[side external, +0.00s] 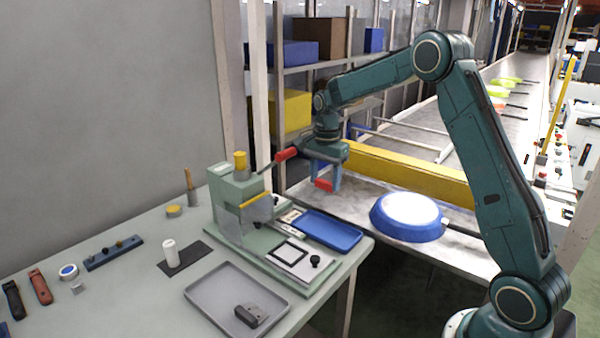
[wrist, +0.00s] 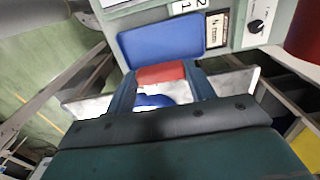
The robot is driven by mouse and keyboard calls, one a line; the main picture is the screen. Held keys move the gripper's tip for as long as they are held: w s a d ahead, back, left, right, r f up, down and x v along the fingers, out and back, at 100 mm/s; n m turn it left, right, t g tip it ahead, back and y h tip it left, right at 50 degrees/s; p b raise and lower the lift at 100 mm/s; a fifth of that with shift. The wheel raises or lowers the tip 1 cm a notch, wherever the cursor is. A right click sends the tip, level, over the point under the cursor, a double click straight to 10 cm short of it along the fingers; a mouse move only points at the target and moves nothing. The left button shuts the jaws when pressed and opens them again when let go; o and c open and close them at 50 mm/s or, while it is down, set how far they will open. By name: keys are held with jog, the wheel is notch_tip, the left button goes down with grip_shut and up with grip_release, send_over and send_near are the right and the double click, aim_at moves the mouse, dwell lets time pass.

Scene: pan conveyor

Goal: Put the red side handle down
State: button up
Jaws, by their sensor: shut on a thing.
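My gripper (side external: 326,178) points down and is shut on the red side handle (side external: 323,185), holding it in the air between the green press fixture and the blue pan. In the wrist view the red side handle (wrist: 161,73) spans crosswise between the two fingertips of my gripper (wrist: 161,84). Behind it in that view is the blue tray (wrist: 160,40). In the side view the blue tray (side external: 328,231) lies empty on the fixture's right side.
The green press (side external: 228,200) has a lever with a red grip (side external: 287,154) close to my wrist. A blue pan (side external: 408,216) lies on the metal table. A grey tray (side external: 215,284) holds a dark block (side external: 251,316). A yellow rail (side external: 410,173) runs behind my gripper.

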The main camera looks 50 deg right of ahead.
aim_at(325, 181)
notch_tip(325, 181, down, 11)
dwell(0.3)
jog(key=shift+f, duration=0.1)
jog(key=shift+f, duration=2.05)
jog(key=shift+f, duration=0.1)
jog(key=o, duration=1)
notch_tip(325, 181, up, 12)
jog(key=shift+f, duration=0.1)
jog(key=shift+r, duration=0.25)
